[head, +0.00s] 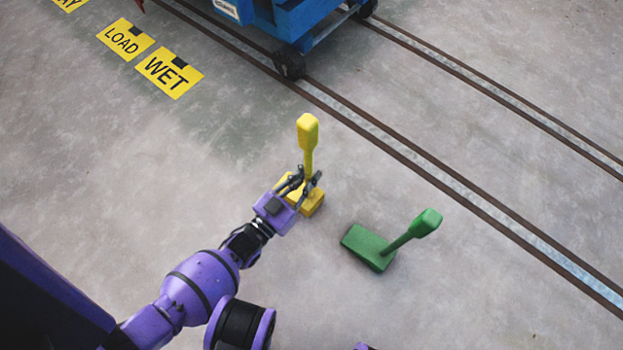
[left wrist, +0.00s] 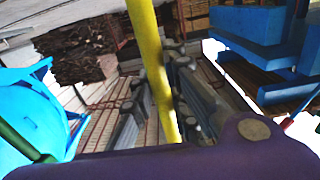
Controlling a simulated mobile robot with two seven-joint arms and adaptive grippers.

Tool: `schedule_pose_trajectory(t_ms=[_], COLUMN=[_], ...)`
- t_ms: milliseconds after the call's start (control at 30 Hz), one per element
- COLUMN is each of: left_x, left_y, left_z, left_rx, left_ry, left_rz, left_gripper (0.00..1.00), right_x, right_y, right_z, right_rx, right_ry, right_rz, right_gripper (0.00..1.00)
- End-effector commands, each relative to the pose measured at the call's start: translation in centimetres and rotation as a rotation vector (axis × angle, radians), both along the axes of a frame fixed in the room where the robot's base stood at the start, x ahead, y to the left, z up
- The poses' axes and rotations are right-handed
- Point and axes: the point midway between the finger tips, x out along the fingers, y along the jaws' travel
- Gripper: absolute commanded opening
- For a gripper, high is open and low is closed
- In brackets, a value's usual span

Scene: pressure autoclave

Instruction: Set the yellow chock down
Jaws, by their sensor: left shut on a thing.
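The yellow chock (head: 308,135) has a tall handle with a thick top and a block-shaped base. My left gripper (head: 303,184) is shut on its handle, low down and just above the base, and partly hides the base. The handle stands roughly upright. I cannot tell whether the base touches the floor or hangs a little above it. In the left wrist view the yellow handle (left wrist: 148,55) passes between the two dark fingers (left wrist: 165,100); the base is hidden there. My right gripper is not in view.
A green chock (head: 370,246) lies on the floor right of the yellow one, its handle leaning right. Rails (head: 440,178) run diagonally beyond both. A blue wheeled cart (head: 300,22) stands on them. Yellow signs reading LOAD (head: 125,40) and WET (head: 169,73) mark the floor; bare concrete surrounds the chocks.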

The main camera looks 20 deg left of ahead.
Motion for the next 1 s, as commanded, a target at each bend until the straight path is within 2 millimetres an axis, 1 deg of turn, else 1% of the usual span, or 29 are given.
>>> schedule_pose_trajectory(t_ms=[67,167,300,400,733,867,900,1000], left_x=[0.5,1.2,1.0,1.0,1.0,1.0,0.8,0.8], left_y=[-0.1,-0.4,-0.3,-0.3,-0.3,-0.3,-0.3,-0.2], left_z=[-0.1,-0.9,-2.8,-3.5,-3.7,-4.0,-4.3,-4.2], left_rx=[-0.001,-0.001,0.000,-0.001,-0.001,-0.001,0.000,-0.001], left_ry=[-0.009,-0.009,-0.006,-0.008,-0.009,-0.009,-0.001,-0.002], left_rz=[-0.001,-0.001,0.000,-0.001,-0.001,-0.001,0.000,0.000], left_gripper=[0.00,0.00,0.00,0.00,0.00,0.00,0.18,0.32], right_x=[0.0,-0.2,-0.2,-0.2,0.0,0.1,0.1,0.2], right_y=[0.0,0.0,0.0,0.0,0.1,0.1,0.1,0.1], right_z=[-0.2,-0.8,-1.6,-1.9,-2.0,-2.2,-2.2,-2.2], right_rx=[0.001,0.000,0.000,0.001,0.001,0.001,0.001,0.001], right_ry=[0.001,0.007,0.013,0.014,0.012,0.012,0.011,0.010], right_rz=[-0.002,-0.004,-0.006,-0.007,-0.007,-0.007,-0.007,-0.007], right_gripper=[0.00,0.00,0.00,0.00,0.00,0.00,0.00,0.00])
